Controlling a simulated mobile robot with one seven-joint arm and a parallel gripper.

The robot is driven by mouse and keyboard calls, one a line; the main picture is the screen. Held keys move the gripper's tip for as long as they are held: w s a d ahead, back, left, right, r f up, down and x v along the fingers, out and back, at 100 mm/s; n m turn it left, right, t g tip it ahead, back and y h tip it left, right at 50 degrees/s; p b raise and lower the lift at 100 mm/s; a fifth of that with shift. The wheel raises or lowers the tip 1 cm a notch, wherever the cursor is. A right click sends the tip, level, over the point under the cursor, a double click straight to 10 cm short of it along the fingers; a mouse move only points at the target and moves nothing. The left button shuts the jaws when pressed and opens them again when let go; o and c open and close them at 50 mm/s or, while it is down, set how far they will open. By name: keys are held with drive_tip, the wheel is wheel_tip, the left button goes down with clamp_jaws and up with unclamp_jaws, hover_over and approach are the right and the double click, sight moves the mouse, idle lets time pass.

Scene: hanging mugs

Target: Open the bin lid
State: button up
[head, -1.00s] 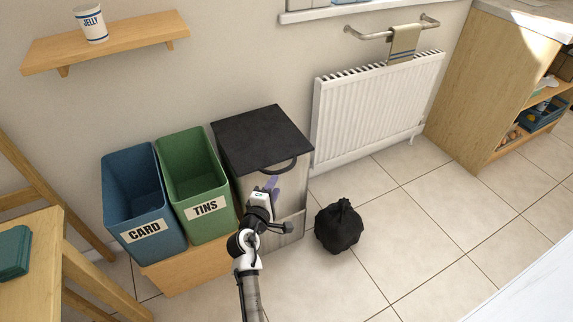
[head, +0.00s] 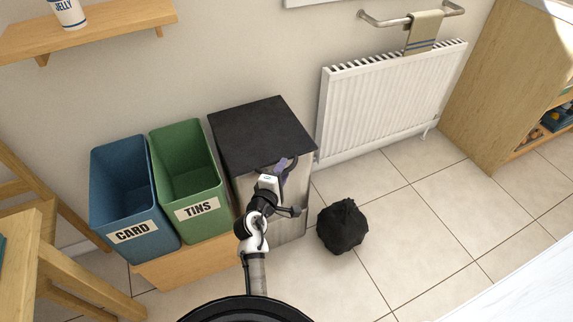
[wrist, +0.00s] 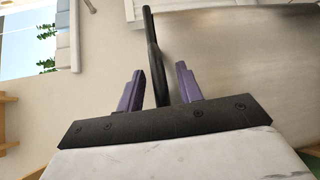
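The bin with a black lid (head: 262,130) stands against the wall, and its lid lies shut on top. The lid's dark handle is at the front edge, partly hidden behind my gripper (head: 284,164) in the head view. In the wrist view the handle (wrist: 150,45) is a dark bar running between the two purple fingers of my gripper (wrist: 160,70). The fingers are apart, with a gap showing on both sides of the bar. I cannot tell whether either finger touches it.
A green TINS bin (head: 190,185) and a blue CARD bin (head: 130,215) stand left of the lidded bin on a wooden base. A black bag (head: 342,226) lies on the floor to the right. A white radiator (head: 390,105) is on the wall.

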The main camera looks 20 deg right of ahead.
drive_tip(key=shift+w+d, duration=0.2)
drive_tip(key=shift+d, duration=0.05)
drive_tip(key=shift+c, duration=0.4)
clamp_jaws()
drive_tip(key=shift+r, duration=0.1)
